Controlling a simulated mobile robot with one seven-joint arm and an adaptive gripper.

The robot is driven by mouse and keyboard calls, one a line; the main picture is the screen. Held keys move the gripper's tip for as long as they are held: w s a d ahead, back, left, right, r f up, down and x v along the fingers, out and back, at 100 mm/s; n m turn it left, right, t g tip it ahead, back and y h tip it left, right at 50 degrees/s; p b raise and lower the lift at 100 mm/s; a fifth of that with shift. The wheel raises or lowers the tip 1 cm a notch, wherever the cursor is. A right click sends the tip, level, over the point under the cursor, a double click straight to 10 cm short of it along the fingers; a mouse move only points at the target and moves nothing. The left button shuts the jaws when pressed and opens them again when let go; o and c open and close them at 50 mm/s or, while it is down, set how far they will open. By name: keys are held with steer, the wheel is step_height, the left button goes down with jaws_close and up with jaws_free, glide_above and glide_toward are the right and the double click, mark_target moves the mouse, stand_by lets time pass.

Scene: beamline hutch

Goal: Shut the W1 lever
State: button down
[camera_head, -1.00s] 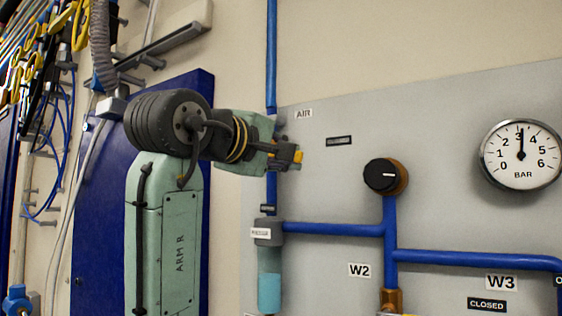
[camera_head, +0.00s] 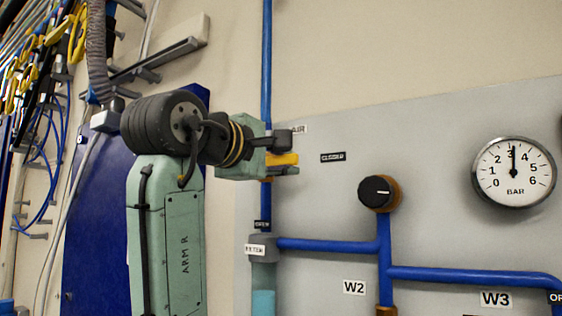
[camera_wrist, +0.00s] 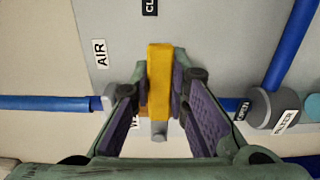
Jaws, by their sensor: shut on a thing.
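The W1 lever, a yellow handle (camera_wrist: 159,82) on a grey pivot (camera_wrist: 159,130), lies across the blue air pipe (camera_head: 266,62). It points towards the CLOSED sign (camera_head: 333,157); its yellow part also shows in the head view (camera_head: 283,159). My gripper (camera_head: 286,154) is shut on the handle, with its purple-padded fingers on either side of it in the wrist view (camera_wrist: 160,88). A label behind the fingers is mostly hidden. The OPEN sign (camera_head: 262,225) sits lower on the pipe.
A filter (camera_head: 264,247) stands below on the pipe. To the right are a black knob (camera_head: 376,191), a pressure gauge (camera_head: 514,172) near 3 bar, and W2 (camera_head: 354,287) and W3 (camera_head: 496,299) labels. Cables and tools hang at the left.

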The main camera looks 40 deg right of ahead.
steer(key=c, duration=1.5)
jaws_free()
steer(key=v, duration=1.2)
steer(key=shift+r, duration=0.1)
